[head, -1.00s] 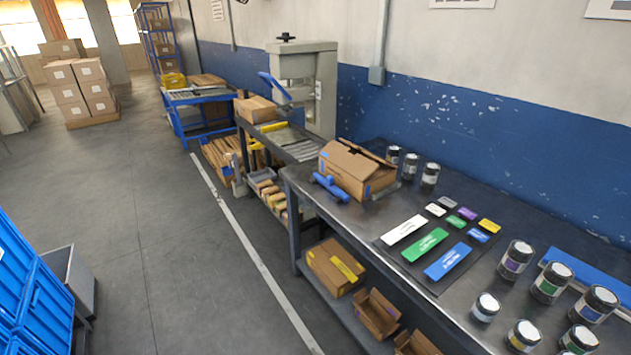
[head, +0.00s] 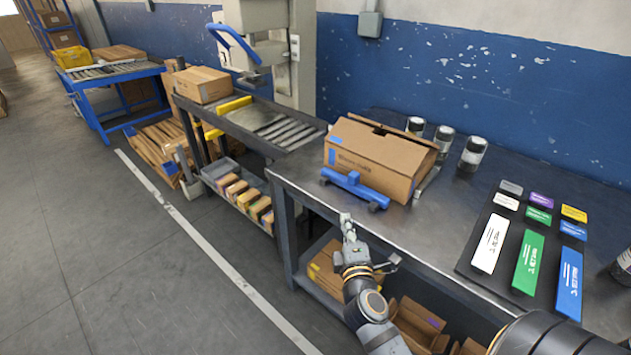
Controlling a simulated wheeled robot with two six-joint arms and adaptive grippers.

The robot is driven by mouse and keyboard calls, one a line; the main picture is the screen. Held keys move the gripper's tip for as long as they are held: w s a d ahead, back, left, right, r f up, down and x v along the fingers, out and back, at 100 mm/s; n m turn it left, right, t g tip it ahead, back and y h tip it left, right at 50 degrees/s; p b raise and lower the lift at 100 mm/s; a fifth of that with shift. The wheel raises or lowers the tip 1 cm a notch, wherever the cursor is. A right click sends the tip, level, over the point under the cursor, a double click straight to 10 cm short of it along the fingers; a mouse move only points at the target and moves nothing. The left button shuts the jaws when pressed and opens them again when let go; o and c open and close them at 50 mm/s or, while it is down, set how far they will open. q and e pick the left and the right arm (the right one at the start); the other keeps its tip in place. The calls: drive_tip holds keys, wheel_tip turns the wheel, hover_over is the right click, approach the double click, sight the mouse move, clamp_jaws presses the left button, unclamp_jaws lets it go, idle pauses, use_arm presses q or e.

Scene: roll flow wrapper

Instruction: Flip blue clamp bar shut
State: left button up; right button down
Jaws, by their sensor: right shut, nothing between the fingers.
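The blue clamp bar (head: 353,187) lies low along the front of a cardboard box (head: 375,155) on the metal bench, with dark ends resting at the bench edge. My right gripper (head: 346,218) is shut and empty. In the head view it shows just below the bar, near the bench's front edge, with a small gap in the picture between them. My left gripper is not in view.
The bench (head: 440,215) holds several jars behind the box and a dark mat (head: 491,273) with coloured cards at right. A press with a blue handle (head: 232,42) stands at the back left. Cartons (head: 415,322) sit on the lower shelf.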

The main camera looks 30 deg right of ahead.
sight(353, 182)
drive_tip(key=x, duration=0.3)
drive_tip(key=r+p+x, duration=0.1)
drive_tip(key=x, duration=0.2)
drive_tip(key=p+x, duration=0.1)
drive_tip(key=x, duration=0.2)
drive_tip(key=shift+w+d+r, duration=0.15)
drive_tip(key=shift+d, duration=0.05)
drive_tip(key=d, duration=0.1)
drive_tip(key=w+d, duration=0.1)
drive_tip(key=d, duration=0.1)
drive_tip(key=shift+w+d, duration=0.1)
drive_tip(key=shift+w, duration=0.2)
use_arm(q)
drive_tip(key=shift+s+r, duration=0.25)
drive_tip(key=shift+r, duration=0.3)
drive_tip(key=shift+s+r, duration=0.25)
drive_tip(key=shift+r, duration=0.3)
use_arm(e)
drive_tip(key=shift+w+d, duration=0.15)
drive_tip(key=shift+d, duration=0.15)
